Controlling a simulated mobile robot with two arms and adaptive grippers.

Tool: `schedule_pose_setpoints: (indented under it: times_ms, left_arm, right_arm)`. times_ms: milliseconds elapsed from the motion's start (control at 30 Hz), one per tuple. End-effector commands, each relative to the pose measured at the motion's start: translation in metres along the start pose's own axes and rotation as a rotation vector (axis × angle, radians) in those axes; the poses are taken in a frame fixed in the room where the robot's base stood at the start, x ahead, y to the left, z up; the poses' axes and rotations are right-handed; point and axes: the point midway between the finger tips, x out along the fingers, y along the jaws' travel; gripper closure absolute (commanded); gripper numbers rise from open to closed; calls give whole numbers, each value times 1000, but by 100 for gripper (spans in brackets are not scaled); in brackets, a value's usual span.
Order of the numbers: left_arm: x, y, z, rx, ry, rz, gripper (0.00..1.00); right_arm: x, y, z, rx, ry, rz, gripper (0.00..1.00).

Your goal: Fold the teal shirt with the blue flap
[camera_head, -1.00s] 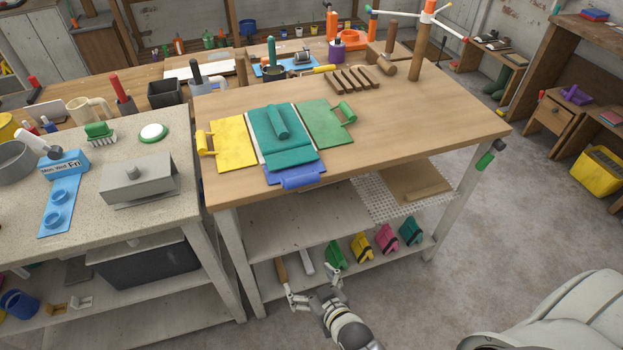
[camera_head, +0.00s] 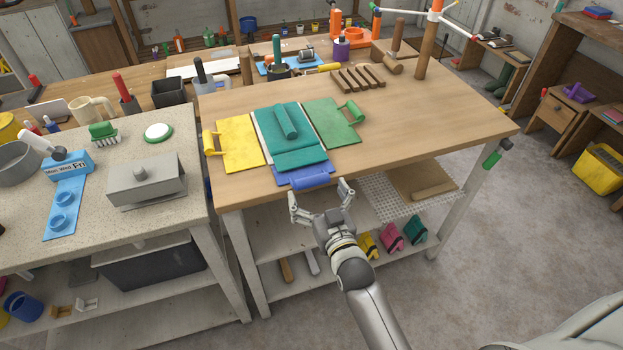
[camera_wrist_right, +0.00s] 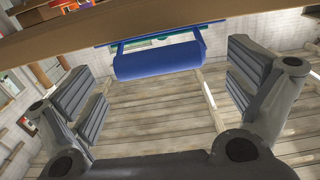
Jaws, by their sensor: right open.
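The teal shirt (camera_head: 299,158) lies flat on a pale folding board on the wooden table, with a teal roll (camera_head: 285,122) on top of it. The blue flap (camera_head: 309,178) lies flat at the board's front, its roller-like handle at the table's front edge. The shirt's front part reaches over the back of this flap. My right gripper (camera_head: 319,194) is open and empty, just in front of the table edge and close to the handle. In the right wrist view, the blue handle (camera_wrist_right: 158,61) shows ahead, between and beyond the spread fingers (camera_wrist_right: 165,84). My left gripper is not in view.
A yellow flap (camera_head: 240,146) lies left of the shirt and a green flap (camera_head: 332,124) right of it. A slotted wooden rack (camera_head: 358,79) stands behind. The table's right part is clear. Coloured clips (camera_head: 391,234) stand on the lower shelf.

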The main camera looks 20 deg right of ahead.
Motion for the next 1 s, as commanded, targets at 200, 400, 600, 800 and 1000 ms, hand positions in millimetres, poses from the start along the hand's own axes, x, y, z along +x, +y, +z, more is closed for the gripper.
schedule_pose_setpoints:
  times_ms: [200, 400, 600, 800, 1000]
  left_arm:
    - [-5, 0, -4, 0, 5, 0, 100]
    - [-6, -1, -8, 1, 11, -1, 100]
    - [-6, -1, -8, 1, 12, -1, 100]
    - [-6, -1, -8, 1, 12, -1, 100]
    - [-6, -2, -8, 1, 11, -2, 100]
  right_arm:
    - [29, 0, 0, 0, -1, 1, 0]
    - [40, 0, 0, 1, -1, 1, 0]
    - [40, 0, 0, 1, -1, 0, 0]
    - [40, 0, 0, 1, -1, 0, 15]
    - [40, 0, 0, 1, -1, 0, 41]
